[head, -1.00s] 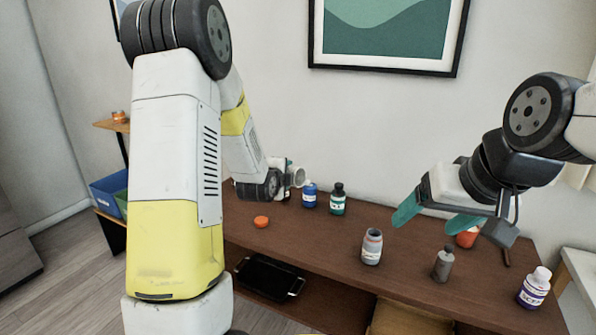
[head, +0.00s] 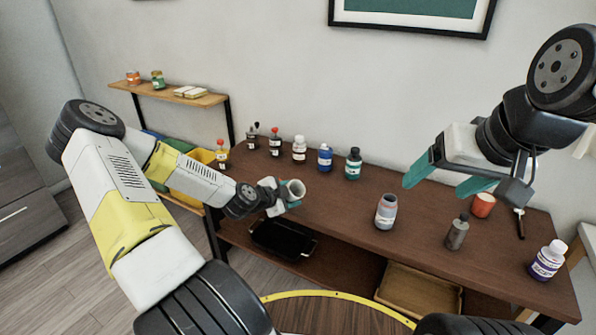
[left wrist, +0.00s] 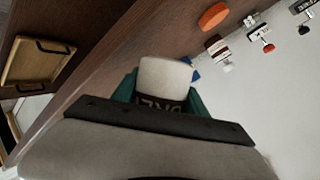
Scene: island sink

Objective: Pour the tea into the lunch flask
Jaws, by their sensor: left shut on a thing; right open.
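My left gripper (head: 283,200) is shut on a pale, open-topped container (head: 295,188), held above the table's left part. Its round mouth faces the head camera, so it looks tilted. In the left wrist view the held container (left wrist: 165,75) is white with a dark lettered label I cannot fully read. An open grey jar (head: 386,212) with a pale label stands upright on the table, right of the held container and apart from it. I cannot read which one is the lunch flask. No liquid shows. My right gripper (head: 440,178) is open and empty above the table's right side.
Several bottles, including a blue one (head: 325,157) and a green one (head: 353,163), line the table's back.

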